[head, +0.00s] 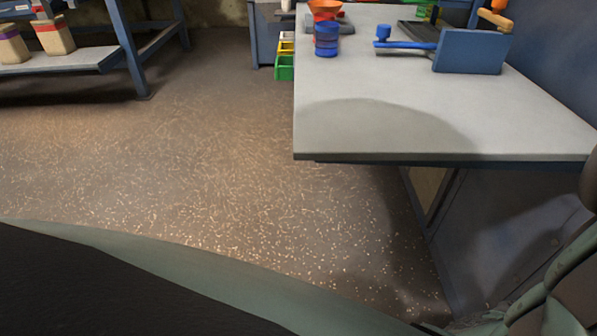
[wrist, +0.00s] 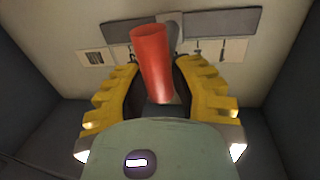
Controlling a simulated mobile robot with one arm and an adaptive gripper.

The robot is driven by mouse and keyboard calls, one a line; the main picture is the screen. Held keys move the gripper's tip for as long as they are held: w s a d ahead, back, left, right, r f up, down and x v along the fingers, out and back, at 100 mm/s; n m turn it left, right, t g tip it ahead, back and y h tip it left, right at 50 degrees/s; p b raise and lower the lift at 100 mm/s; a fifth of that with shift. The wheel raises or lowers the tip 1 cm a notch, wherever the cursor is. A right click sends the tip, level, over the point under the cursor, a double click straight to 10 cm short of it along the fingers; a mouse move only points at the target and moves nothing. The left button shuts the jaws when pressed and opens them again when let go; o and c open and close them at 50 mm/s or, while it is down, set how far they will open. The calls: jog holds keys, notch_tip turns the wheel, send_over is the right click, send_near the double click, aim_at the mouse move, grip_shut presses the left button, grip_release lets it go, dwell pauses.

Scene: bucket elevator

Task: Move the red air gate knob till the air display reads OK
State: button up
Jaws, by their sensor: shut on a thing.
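The red air gate knob (wrist: 152,65) shows in the wrist view as a red cylinder standing between the yellow fingers of my gripper (wrist: 160,80). The fingers are closed around its sides. Its lower end is partly hidden by my gripper. A grey bar or plate (wrist: 215,23) lies behind the knob. The air display cannot be made out in either view. The head view shows neither my gripper nor the knob.
In the head view a grey-topped workbench (head: 380,125) stands at the right, holding a blue cup (head: 326,40) and a blue block-like stand (head: 472,52). A blue shelf rack (head: 128,45) stands at the left. Speckled floor (head: 190,150) between them is clear.

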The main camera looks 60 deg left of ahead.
grip_shut()
jog(key=s+d, duration=0.1)
jog(key=s+d+p, duration=0.1)
jog(key=d, duration=0.1)
jog(key=o, duration=0.9)
grip_release()
jog(key=shift+a, duration=0.1)
jog(key=v, duration=1.2)
